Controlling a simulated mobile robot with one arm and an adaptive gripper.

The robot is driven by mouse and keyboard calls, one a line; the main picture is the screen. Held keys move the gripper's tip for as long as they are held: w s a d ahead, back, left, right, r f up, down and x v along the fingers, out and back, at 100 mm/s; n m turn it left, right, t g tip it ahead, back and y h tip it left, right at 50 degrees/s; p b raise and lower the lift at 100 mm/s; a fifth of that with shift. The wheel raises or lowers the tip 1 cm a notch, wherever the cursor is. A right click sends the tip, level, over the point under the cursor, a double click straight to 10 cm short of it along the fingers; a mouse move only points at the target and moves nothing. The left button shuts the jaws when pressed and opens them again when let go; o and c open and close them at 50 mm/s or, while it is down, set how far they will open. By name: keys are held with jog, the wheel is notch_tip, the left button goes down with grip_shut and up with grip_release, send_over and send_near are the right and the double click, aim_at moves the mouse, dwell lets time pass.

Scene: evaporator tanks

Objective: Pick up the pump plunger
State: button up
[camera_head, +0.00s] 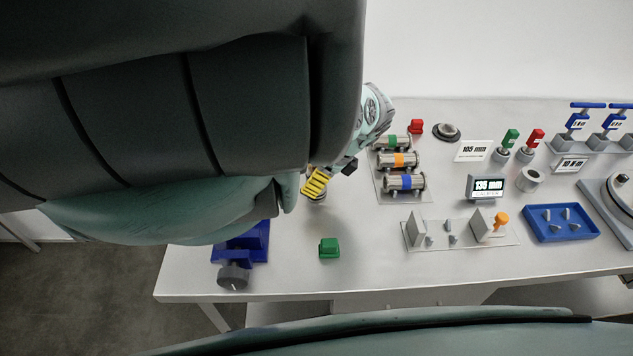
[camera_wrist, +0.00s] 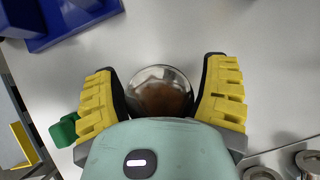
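A round, shiny metal piece (camera_wrist: 160,92) with a brownish reflection in its top lies between my fingers in the wrist view. I take it for the pump plunger, but its full shape is hidden. In the head view, a small grey metal part (camera_head: 319,198) shows under my yellow fingers, mostly covered. My gripper (camera_wrist: 162,63) is open, with one yellow finger on each side of the round piece. I cannot tell whether the pads touch it. In the head view my gripper (camera_head: 316,182) points down over the left part of the table.
A blue fixture with a dark knob (camera_head: 233,275) stands at the front left. A green block (camera_head: 329,248) lies near my gripper. A clear plate with brackets (camera_head: 462,238) is farther right.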

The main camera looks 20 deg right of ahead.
aim_at(312, 169)
jog(key=c, duration=1.1)
jog(key=shift+r, duration=0.1)
jog(key=shift+r, duration=0.6)
jog(key=shift+s+d+r, duration=0.1)
jog(key=shift+s+r, duration=0.05)
jog(key=shift+r, duration=0.4)
jog(key=shift+s+d+r, duration=0.1)
jog(key=shift+r, duration=0.45)
jog(key=s+d, duration=0.3)
jog(key=s, duration=0.1)
jog(key=s+d+r+b, duration=0.1)
jog(key=s+d, duration=0.2)
jog(key=s, duration=0.1)
jog(key=s+d+b, duration=0.1)
jog(key=s+d, duration=0.1)
jog(key=s, duration=0.2)
jog(key=shift+s+d+r, duration=0.2)
jog(key=shift+s+d, duration=0.15)
jog(key=shift+d, duration=0.05)
